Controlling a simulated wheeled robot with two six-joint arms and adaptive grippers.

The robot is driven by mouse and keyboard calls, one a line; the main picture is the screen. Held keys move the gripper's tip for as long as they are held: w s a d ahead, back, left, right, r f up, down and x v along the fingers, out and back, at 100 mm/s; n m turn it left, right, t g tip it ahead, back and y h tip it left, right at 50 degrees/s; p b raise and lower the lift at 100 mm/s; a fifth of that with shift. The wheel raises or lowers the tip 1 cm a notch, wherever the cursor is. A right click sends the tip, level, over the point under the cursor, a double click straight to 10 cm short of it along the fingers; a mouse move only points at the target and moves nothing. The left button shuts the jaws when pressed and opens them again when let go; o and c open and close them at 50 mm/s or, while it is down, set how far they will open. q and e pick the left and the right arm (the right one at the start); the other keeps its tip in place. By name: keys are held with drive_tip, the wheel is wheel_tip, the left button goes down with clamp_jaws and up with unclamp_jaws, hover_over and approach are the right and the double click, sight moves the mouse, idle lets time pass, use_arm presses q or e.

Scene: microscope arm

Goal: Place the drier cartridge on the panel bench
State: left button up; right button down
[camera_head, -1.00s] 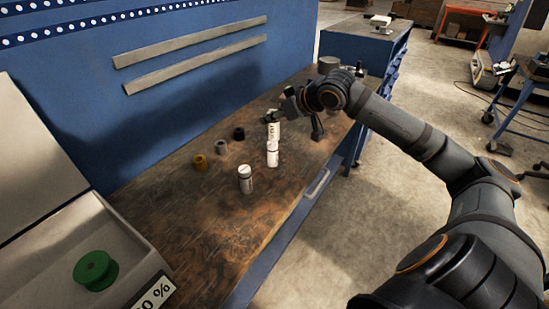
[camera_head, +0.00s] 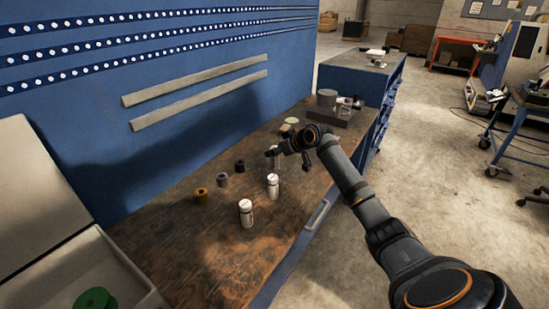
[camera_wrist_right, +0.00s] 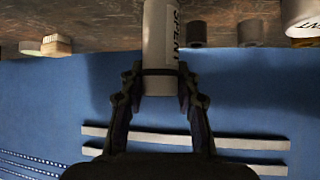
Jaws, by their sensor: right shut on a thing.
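My right gripper (camera_head: 280,151) is over the far part of the wooden panel bench (camera_head: 215,245). In the right wrist view its two fingers (camera_wrist_right: 158,84) are shut on a white cylindrical cartridge (camera_wrist_right: 157,40) with dark lettering that reads "SPENT". The cartridge's far end runs out of that view at the bench side, so I cannot tell whether it touches the bench. Two other white cartridges stand upright on the bench, one in the middle (camera_head: 272,187) and one nearer (camera_head: 246,213). My left gripper is not in view.
A gold spool (camera_head: 200,195), a grey spool (camera_head: 222,180) and a black spool (camera_head: 239,166) stand along the left. A dark plate with a grey cylinder (camera_head: 327,97) is at the far end. A blue panel (camera_head: 90,120) rises behind the bench. The right front bench area is clear.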

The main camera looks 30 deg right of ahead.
sight(275, 158)
drive_tip(key=shift+w+d+f+p, duration=0.15)
drive_tip(key=shift+f+p, duration=0.1)
drive_tip(key=shift+f, duration=0.65)
drive_tip(key=shift+w+a+f+p, duration=0.1)
drive_tip(key=shift+f+p, duration=0.1)
drive_tip(key=shift+f, duration=0.7)
drive_tip(key=shift+d+f, duration=0.1)
drive_tip(key=shift+f, duration=0.15)
drive_tip(key=c, duration=1)
unclamp_jaws()
